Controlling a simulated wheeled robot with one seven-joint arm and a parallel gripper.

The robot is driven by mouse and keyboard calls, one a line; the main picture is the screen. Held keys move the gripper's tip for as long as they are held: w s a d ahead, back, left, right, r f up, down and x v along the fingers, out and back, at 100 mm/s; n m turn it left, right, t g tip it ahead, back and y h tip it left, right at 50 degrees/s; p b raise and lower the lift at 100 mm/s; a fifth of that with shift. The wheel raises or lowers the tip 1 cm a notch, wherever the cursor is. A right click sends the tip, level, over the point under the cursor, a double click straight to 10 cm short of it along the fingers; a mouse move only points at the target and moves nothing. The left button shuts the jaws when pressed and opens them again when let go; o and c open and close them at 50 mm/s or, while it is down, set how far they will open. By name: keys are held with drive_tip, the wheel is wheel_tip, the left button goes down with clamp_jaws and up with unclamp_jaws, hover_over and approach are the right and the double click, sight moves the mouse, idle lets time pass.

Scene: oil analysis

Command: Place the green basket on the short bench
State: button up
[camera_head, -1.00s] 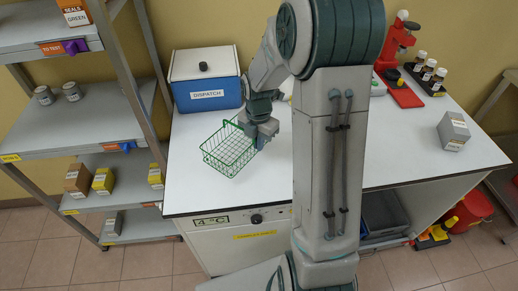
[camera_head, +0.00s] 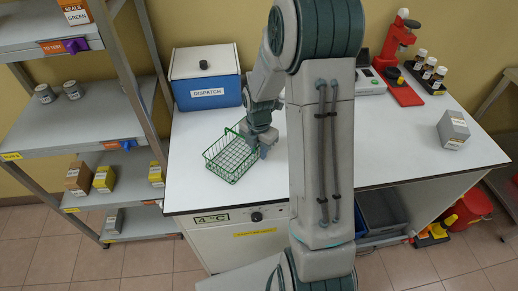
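The green basket (camera_head: 231,160) is a wire basket at the left part of the white bench top (camera_head: 190,185), in front of the blue dispatch box. It looks empty. I cannot tell whether it rests on the bench or hangs just above it. My gripper (camera_head: 259,150) is at the basket's right rim, pointing down. The fingertips are small and partly hidden by the rim and my arm, so I cannot see whether they are closed on the wire. My arm hides the middle of the bench.
A blue and white dispatch box (camera_head: 206,80) stands behind the basket. A grey shelf rack (camera_head: 80,120) is close on the left. A red press (camera_head: 400,60), a rack of bottles (camera_head: 428,75) and a grey box (camera_head: 453,129) stand on the right. The bench's front left is clear.

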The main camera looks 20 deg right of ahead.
wheel_tip(320, 180, up, 12)
drive_tip(key=shift+f, duration=0.15)
drive_tip(key=s+a+r+m+t, duration=0.1)
drive_tip(key=s+r+m, duration=0.3)
drive_tip(key=s+m, duration=0.5)
drive_tip(key=s+a+r+m+t, duration=0.2)
drive_tip(key=s+m, duration=0.8)
drive_tip(key=m, duration=0.5)
wheel_tip(320, 180, up, 2)
drive_tip(key=shift+s+a+r+m, duration=0.15)
drive_tip(key=shift+a+m, duration=0.25)
drive_tip(key=shift+a, duration=0.5)
